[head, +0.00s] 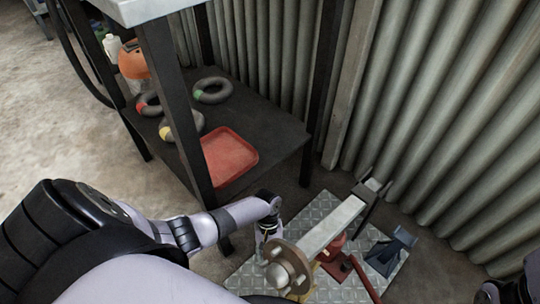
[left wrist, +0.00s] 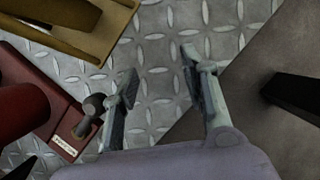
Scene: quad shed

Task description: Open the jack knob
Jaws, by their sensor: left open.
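The red jack (head: 335,262) stands on a metal checker plate, under a pale axle beam. In the left wrist view, the jack's red base (left wrist: 50,120) shows at the left with a small labelled plate. The jack knob (left wrist: 93,104) is a small grey rounded piece at the base's right edge. My left gripper (head: 266,236) is low over the plate, beside the hub end of the beam. In the left wrist view my left gripper (left wrist: 158,68) is open and empty, with the knob just left of its left finger. Whether they touch is unclear. The knob is hidden in the head view.
The axle beam (head: 332,225) and its round hub (head: 288,268) rise close to my left gripper. A dark stand (head: 390,252) is at the plate's right. A shelf with a red tray (head: 228,156) and several rings stands behind. A corrugated wall (head: 440,110) closes the right side.

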